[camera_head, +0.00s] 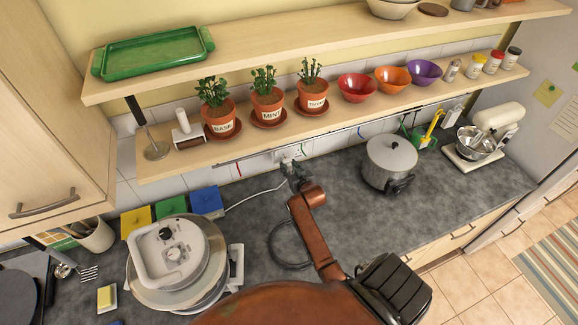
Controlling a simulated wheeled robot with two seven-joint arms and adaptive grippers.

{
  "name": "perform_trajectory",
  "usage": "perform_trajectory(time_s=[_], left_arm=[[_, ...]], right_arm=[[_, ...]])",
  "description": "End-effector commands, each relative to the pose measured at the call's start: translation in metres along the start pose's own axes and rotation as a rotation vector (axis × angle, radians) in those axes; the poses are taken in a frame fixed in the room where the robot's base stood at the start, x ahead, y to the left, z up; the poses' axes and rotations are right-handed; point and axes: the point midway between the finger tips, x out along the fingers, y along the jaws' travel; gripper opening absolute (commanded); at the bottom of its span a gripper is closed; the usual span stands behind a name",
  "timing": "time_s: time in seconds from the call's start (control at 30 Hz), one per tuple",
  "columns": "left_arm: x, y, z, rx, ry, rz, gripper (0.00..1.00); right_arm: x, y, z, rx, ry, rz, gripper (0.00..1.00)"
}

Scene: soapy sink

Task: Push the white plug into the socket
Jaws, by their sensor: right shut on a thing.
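My right arm reaches across the counter to the back wall. Its gripper (290,168) is shut at the tiled wall under the lower shelf, right in front of the white socket (292,153). A white cord (256,194) runs along the counter from the blue canister up to the gripper, which is shut on the white plug at its end. The plug is mostly hidden by the fingers and too small to make out. I cannot tell whether it touches the socket or how far in it is. My left gripper is not in view.
The lower shelf (350,118) overhangs the socket, with potted herbs and bowls. A white appliance (170,255) and a blue canister (206,200) stand left of my arm. A pot (389,160) stands to the right. The counter between is mostly clear, except for a dark loop (272,250).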

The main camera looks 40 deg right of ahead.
Motion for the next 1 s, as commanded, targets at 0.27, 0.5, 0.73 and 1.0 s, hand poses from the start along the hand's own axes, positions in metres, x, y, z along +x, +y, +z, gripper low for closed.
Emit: perform_trajectory(time_s=[0.27,0.5,0.73,1.0], left_arm=[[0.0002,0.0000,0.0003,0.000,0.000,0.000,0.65],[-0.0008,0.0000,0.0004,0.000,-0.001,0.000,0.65],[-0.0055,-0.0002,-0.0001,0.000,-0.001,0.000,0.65],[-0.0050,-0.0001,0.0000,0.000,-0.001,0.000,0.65]], right_arm=[[0.0001,0.0001,0.0002,0.000,0.000,0.000,0.06],[-0.0001,0.0001,-0.0001,0.000,0.000,0.000,0.06],[-0.0003,0.0000,-0.0005,-0.001,-0.001,0.000,0.06],[0.0001,0.0000,0.0002,0.000,0.000,0.000,0.06]])
